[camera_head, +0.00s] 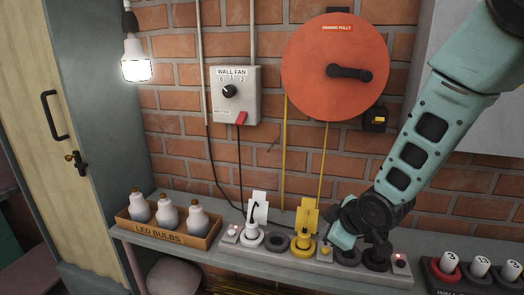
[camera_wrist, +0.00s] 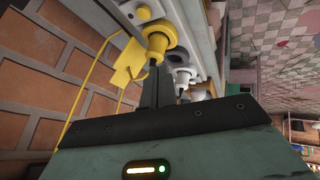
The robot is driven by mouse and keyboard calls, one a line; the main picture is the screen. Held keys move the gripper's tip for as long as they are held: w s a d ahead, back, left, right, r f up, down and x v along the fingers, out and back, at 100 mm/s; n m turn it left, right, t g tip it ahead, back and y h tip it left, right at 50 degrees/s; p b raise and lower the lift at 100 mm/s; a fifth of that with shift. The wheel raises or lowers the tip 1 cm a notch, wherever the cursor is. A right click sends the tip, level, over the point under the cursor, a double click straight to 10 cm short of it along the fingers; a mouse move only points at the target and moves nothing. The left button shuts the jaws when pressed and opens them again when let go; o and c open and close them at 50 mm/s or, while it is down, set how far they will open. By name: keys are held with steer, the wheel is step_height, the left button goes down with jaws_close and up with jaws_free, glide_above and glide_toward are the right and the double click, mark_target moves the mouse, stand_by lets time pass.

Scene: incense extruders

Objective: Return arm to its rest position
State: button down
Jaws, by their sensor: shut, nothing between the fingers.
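My gripper (camera_head: 340,238) is low over the socket strip (camera_head: 300,264), at the end of my teal arm, which reaches in from the upper right. In the wrist view its dark fingers (camera_wrist: 155,78) are together with nothing between them. A yellow plug (camera_head: 303,245) with an upright yellow tag sits in the strip just left of my gripper. The plug also shows in the wrist view (camera_wrist: 158,36), just past the fingertips; whether they touch it I cannot tell. Part of the strip is hidden behind my gripper.
A white plug (camera_head: 254,237) with a white tag stands left of the yellow one. A box of LED bulbs (camera_head: 166,238) is at the left of the shelf, numbered knobs (camera_head: 480,265) at the right. A red disc (camera_head: 336,66) and a wall-fan switch (camera_head: 235,95) are on the brick wall.

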steer(key=s+a+r+m+g+h, duration=0.1)
steer(key=s+a+r+m+g, duration=0.1)
steer(key=s, duration=1.2)
steer(key=s+a+r+m+g+h, duration=0.1)
steer(key=s+r+g, duration=0.3)
steer(key=s, duration=1)
step_height(320, 180, up, 3)
steer(key=shift+a+f+m+g, duration=0.2)
steer(key=shift+a+m+g, duration=0.2)
steer(key=shift+m, duration=0.2)
